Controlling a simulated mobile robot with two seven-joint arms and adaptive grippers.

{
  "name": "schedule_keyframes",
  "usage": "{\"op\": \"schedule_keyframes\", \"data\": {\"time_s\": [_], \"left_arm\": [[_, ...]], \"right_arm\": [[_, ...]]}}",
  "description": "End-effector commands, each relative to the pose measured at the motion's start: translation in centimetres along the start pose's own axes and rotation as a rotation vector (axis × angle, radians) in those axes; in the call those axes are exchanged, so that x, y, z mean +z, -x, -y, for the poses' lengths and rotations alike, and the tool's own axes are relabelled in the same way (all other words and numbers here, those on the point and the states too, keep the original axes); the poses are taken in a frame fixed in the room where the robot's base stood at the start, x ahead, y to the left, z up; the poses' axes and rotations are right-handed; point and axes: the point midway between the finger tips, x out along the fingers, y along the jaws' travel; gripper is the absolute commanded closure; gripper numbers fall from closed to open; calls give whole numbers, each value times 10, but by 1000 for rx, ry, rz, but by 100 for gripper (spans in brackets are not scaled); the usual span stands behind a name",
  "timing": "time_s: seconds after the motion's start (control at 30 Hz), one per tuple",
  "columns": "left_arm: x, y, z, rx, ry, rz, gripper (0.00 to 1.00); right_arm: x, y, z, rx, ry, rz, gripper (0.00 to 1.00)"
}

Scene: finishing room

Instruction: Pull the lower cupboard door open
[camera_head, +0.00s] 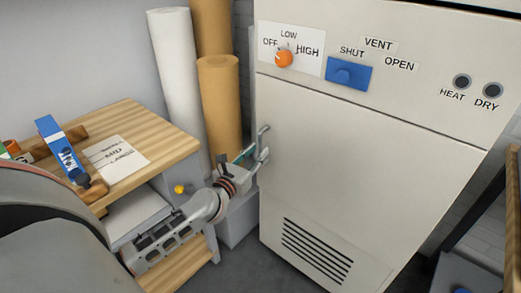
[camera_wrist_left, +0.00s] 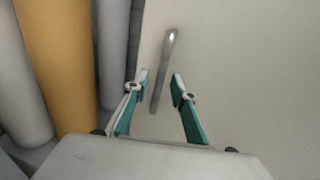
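The lower cupboard door (camera_head: 330,180) is the large cream front panel of the cabinet, with a dark slotted vent low down. It looks shut. Its grey bar handle (camera_head: 262,137) is at the left edge, and the handle also shows in the left wrist view (camera_wrist_left: 168,50), slightly tilted. My left gripper (camera_head: 252,156) is at the door's left edge by the handle. In the left wrist view its teal fingers (camera_wrist_left: 161,76) are spread, with the handle's lower part between them in the picture. Contact cannot be told. My right gripper is in neither view.
An orange knob (camera_head: 284,58) and a blue vent slider (camera_head: 349,73) sit on the panel above. White and tan rolls (camera_head: 219,100) stand behind the gripper. Grey floor lies before the cabinet.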

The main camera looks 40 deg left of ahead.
Motion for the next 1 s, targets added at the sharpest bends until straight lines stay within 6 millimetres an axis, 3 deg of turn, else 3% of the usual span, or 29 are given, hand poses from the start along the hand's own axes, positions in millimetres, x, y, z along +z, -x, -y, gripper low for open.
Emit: {"op": "schedule_keyframes", "data": {"time_s": [0.2, 0.57, 0.67, 1.0], "left_arm": [[-1, -20, 1, -1, -1, -1, 75], [0, -24, 1, -1, -2, 0, 75], [0, -24, 1, -1, -2, 0, 100], [-1, -20, 3, 6, 1, -2, 100]], "right_arm": [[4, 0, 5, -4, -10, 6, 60], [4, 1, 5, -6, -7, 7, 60], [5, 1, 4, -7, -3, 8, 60], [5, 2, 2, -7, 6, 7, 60]]}}
